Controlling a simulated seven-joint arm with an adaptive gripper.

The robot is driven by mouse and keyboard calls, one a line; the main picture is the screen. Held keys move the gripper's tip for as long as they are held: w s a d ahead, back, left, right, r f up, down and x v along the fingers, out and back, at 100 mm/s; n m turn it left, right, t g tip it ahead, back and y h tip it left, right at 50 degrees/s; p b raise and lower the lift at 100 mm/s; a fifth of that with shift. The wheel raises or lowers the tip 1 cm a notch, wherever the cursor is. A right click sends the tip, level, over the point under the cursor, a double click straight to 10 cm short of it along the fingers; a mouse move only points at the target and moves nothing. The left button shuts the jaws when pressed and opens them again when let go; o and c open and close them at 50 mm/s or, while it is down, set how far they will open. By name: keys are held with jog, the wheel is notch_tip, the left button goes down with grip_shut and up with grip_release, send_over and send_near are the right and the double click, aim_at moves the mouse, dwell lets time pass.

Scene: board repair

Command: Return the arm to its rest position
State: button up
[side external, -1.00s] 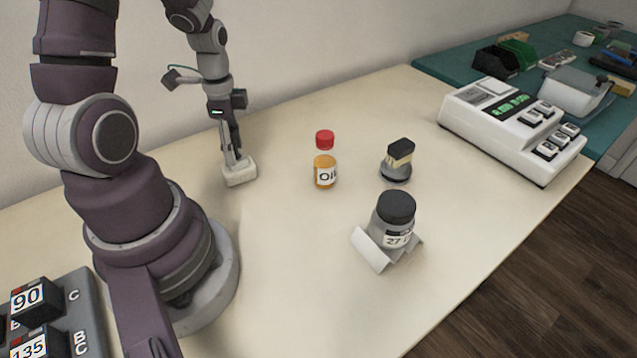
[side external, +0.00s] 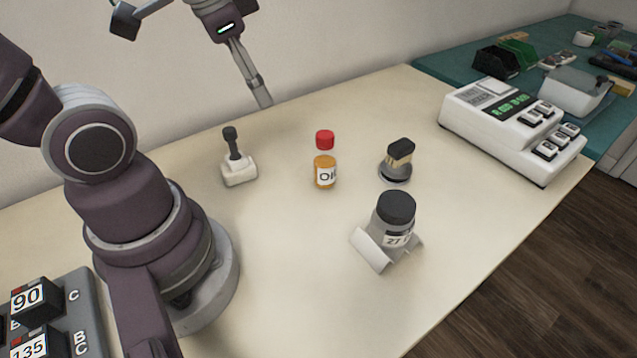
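My gripper (side external: 262,101) is raised above the back of the cream table (side external: 290,280), up and right of a small tool. Nothing shows between its fingers, but the fingers are seen edge-on, so I cannot tell whether they are open or shut. The tool, with a dark handle (side external: 232,143), stands upright in a white block (side external: 239,172) on the table. My gripper is apart from both.
An oil bottle (side external: 325,173) with a red cap, a black-topped brush-like item (side external: 398,160) and a grey jar (side external: 394,222) on a white cradle (side external: 371,250) stand mid-table. A white keyed machine (side external: 510,128) is at right. Labelled blocks (side external: 37,300) sit front left.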

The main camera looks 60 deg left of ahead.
jog(key=d, duration=0.1)
jog(key=d+n+t, duration=0.1)
jog(key=s+d+n, duration=0.1)
jog(key=shift+d+r+t+h, duration=0.2)
jog(key=shift+d+t+h, duration=0.1)
jog(key=shift+d, duration=0.05)
